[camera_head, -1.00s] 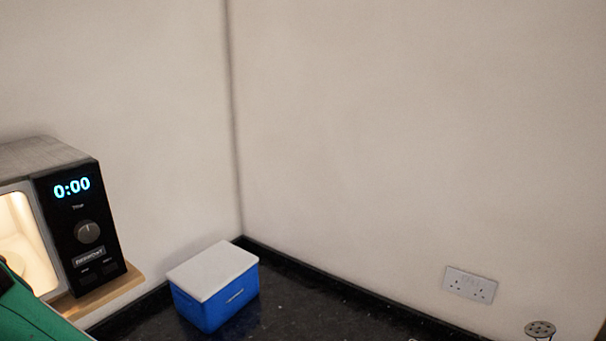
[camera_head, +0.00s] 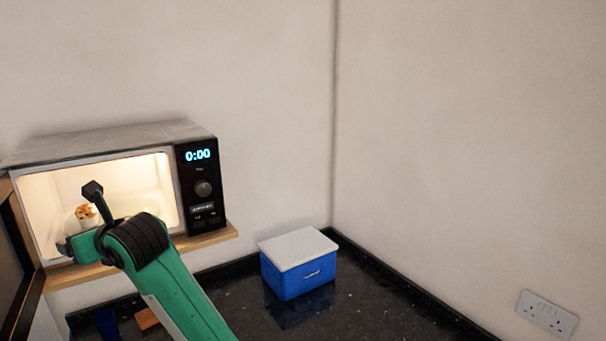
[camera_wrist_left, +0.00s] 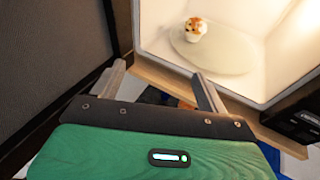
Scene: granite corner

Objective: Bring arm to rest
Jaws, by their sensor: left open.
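My left arm reaches up from the bottom of the head view, and its left gripper (camera_head: 72,248) is in front of the lit, open microwave (camera_head: 205,215). In the left wrist view the left gripper (camera_wrist_left: 162,85) has its two fingers spread apart with nothing between them. A small orange-and-white item (camera_head: 86,212), like a cupcake, sits inside the microwave. It also shows in the left wrist view (camera_wrist_left: 196,28), on the round turntable (camera_wrist_left: 222,55), apart from the fingers. My right gripper is not in view.
The microwave door (camera_wrist_left: 60,60) stands open at the left, close beside my left gripper. The microwave rests on a wooden shelf (camera_head: 225,235). A blue box with a white lid (camera_head: 300,275) stands on the dark counter (camera_head: 385,315). A wall socket (camera_head: 547,314) is at right.

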